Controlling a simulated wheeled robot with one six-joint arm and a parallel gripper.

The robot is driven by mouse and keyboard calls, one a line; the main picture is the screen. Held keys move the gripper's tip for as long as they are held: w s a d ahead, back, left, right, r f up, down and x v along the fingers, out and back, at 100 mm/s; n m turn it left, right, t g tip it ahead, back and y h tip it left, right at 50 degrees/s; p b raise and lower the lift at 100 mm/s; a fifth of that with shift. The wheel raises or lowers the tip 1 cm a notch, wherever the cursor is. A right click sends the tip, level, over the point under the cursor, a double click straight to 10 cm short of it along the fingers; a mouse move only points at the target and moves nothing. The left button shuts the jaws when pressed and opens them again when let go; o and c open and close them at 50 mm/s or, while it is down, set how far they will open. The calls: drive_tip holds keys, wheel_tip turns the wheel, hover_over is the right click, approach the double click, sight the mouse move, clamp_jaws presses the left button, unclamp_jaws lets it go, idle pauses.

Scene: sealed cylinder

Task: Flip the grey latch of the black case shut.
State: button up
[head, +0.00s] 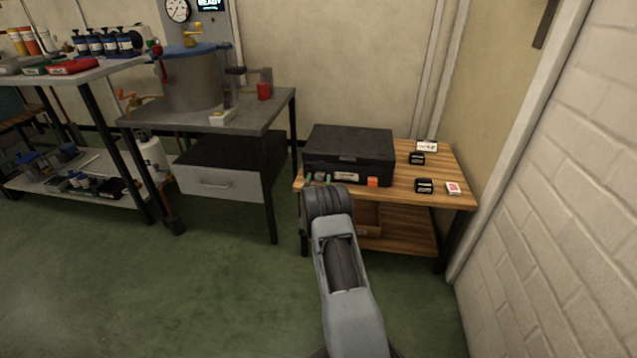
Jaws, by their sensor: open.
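The black case (350,143) lies on the wooden table with its lid down. Its front face is towards me. An orange latch (372,182) shows at the right of the front, and a pale label (346,176) is near the middle. I cannot make out the grey latch; the left part of the front is partly hidden by my gripper. My gripper (318,179) is at the left end of the case's front, its small fingertips apart. I cannot tell whether they touch the case.
The wooden table (440,180) carries small black boxes (424,186) and a white-and-red box (453,188) right of the case. A grey workbench (270,112) with a large cylinder (190,80) stands to the left. A white brick wall (560,170) bounds the right. Green floor is clear in front.

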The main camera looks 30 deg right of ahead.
drive_tip(key=shift+c, duration=0.4)
drive_tip(key=c, duration=0.9)
drive_tip(key=shift+o, duration=0.2)
